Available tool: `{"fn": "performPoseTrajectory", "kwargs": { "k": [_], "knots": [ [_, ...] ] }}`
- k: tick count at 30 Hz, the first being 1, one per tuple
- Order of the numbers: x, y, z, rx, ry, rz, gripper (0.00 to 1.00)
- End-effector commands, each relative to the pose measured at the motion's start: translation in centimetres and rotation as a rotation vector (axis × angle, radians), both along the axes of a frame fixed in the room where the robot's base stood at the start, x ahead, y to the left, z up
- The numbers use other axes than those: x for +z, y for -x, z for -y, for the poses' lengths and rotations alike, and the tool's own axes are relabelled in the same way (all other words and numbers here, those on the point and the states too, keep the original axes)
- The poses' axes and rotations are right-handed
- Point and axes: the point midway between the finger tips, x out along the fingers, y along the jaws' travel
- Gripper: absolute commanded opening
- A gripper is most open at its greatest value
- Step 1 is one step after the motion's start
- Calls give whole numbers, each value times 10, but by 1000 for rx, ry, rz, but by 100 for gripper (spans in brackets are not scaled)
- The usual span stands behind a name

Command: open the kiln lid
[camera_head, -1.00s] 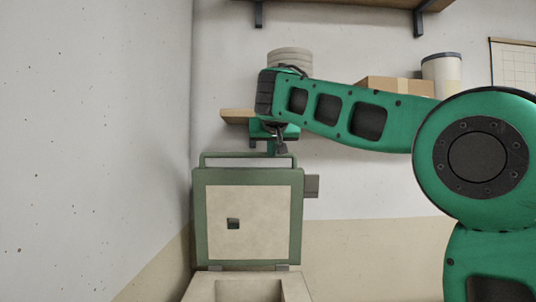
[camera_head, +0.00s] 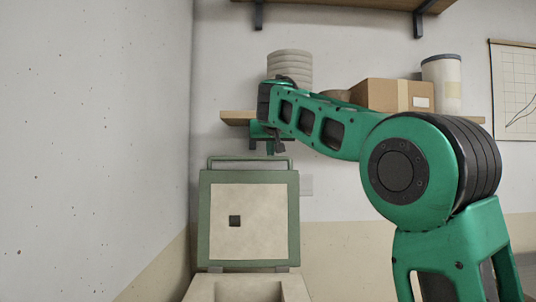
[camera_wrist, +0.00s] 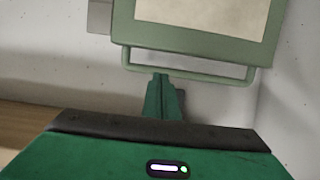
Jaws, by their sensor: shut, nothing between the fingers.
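The kiln lid (camera_head: 264,220) stands raised, roughly upright, behind the kiln body (camera_head: 203,290), whose opening shows at the bottom of the head view. The lid has a green frame, a cream inner face with a small dark square, and a green bar handle (camera_head: 247,158) along its top edge. In the wrist view the lid (camera_wrist: 200,43) and its handle (camera_wrist: 190,74) fill the top. My gripper (camera_head: 276,148) is at the right part of the handle. In the wrist view my gripper (camera_wrist: 162,82) is shut and empty, its tips close to the bar; contact is unclear.
A wall shelf (camera_head: 237,117) behind my arm holds stacked round pieces (camera_head: 289,66), a cardboard box (camera_head: 385,95) and a pale bucket (camera_head: 442,82). A side wall (camera_head: 95,150) stands close left of the kiln.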

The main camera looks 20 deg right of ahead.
Motion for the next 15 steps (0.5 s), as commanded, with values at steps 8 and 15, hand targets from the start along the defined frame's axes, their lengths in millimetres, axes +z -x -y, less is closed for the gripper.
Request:
{"fn": "performPoseTrajectory", "kwargs": {
  "k": [8, 15],
  "knots": [
    [19, 12, 3, -9, -2, 2, 0],
    [54, 44, -3, -14, -4, 3, 0]
  ]
}}
